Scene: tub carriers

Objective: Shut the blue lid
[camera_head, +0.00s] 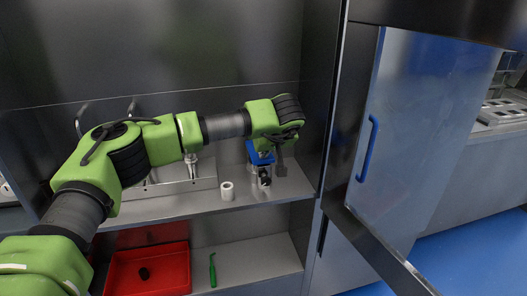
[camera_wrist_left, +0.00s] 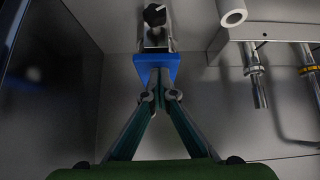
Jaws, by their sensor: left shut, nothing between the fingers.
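The blue lid (camera_head: 259,157) belongs to a small metal device (camera_head: 264,174) with a black knob at its front, standing on the shelf below my left arm's end. My arm partly covers it. In the left wrist view the lid (camera_wrist_left: 156,62) shows as a blue plate, and the device's metal body and black knob (camera_wrist_left: 155,14) lie beyond it. My left gripper (camera_wrist_left: 159,94) is shut and empty, its fingertips at the lid's near edge. I cannot tell whether they touch or how far the lid is open. My right gripper is not in view.
A white roll (camera_head: 227,191) stands on the shelf left of the device. A metal tray with taps (camera_head: 180,185) is further left. Below are a red bin (camera_head: 150,258) and a green tool (camera_head: 212,270).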

